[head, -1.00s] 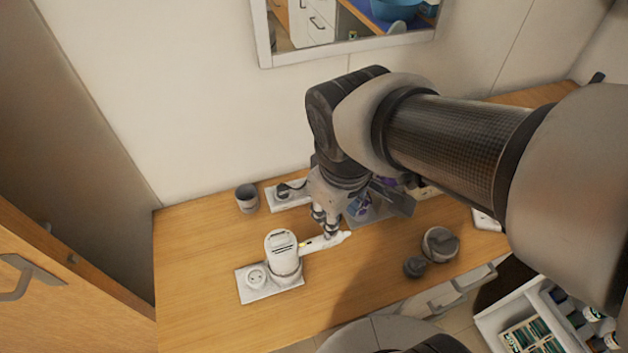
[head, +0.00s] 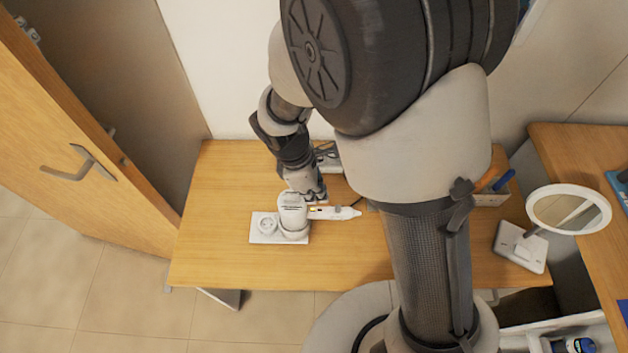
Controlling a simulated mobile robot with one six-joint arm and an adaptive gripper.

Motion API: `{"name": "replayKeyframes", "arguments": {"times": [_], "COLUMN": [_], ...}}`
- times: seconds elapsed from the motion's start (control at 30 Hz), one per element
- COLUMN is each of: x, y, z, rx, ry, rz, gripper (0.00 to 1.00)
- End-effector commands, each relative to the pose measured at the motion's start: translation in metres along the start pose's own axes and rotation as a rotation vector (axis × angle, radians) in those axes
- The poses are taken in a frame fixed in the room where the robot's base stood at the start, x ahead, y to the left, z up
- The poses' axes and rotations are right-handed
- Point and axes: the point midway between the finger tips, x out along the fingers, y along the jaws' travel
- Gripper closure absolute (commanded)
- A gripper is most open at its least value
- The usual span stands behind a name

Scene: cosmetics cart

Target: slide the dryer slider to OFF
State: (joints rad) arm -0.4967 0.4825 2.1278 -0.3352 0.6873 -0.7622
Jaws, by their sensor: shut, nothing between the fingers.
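The white dryer lies on the wooden table, with its round vented body (head: 292,216) on a white plate (head: 258,238) and its handle (head: 343,213) pointing right. A small yellow mark (head: 314,210) shows on the handle near the body; the slider itself is too small to make out, so its position cannot be told. My gripper (head: 314,197) is shut and empty, pointing down just behind the handle next to the body. Whether its fingertips touch the handle cannot be told.
A round mirror (head: 568,209) on a white stand is at the right, by a box (head: 491,198) holding a blue item. My arm hides much of the table's middle. The table's left and front left are clear. A door with a handle (head: 79,163) is at far left.

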Motion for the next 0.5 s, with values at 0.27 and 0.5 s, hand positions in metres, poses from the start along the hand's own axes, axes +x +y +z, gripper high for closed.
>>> {"name": "replayKeyframes", "arguments": {"times": [0.27,0.5], "x": [0.045,0.054], "y": [0.000,0.000], "z": [0.000,0.000], "rx": [0.001,0.003], "ry": [-0.001,0.001], "rz": [-0.001,0.001], "gripper": [1.00,1.00]}}
